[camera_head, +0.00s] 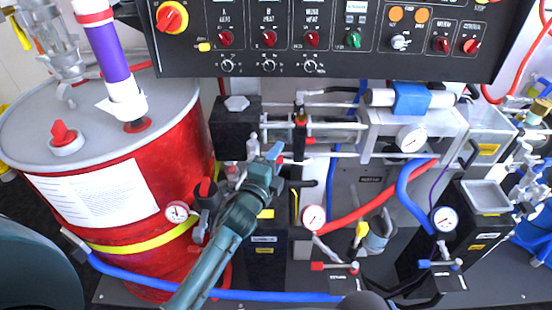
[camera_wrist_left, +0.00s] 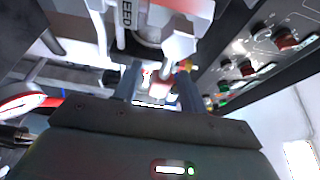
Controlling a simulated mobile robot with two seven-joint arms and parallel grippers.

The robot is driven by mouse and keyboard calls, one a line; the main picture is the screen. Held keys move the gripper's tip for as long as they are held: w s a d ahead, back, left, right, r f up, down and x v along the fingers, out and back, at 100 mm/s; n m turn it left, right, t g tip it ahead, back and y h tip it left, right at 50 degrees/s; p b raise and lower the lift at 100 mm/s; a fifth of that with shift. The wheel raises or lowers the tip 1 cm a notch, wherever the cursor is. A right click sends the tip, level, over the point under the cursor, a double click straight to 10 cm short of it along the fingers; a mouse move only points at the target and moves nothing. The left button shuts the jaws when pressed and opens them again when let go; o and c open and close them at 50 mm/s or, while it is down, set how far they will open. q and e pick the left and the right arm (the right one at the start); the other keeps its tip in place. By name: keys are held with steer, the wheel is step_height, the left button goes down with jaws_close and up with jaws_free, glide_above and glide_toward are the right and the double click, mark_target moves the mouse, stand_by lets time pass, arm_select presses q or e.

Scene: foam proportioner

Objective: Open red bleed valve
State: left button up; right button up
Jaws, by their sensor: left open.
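My left gripper (camera_head: 272,157) reaches up from the lower left to the front of the pump assembly, beside a small black block. In the left wrist view its two dark fingers (camera_wrist_left: 160,88) stand apart, open. A white fitting (camera_wrist_left: 150,25) with partly visible lettering ending in "EED" is just beyond the fingertips. A small reddish part shows between the fingers, blurred; I cannot tell whether they touch it. In the head view the gripper hides much of this spot. A separate red-handled valve (camera_head: 335,266) sits lower, right of the arm.
A red drum (camera_head: 170,140) stands at left. The black control panel (camera_head: 330,40) overhangs the pump at the back. Gauges (camera_head: 313,217) and red and blue hoses (camera_head: 375,205) crowd the right. A blue hose (camera_head: 250,295) crosses the front.

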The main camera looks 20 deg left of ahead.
arm_select(q)
steer(key=shift+c, duration=0.4)
jaws_close()
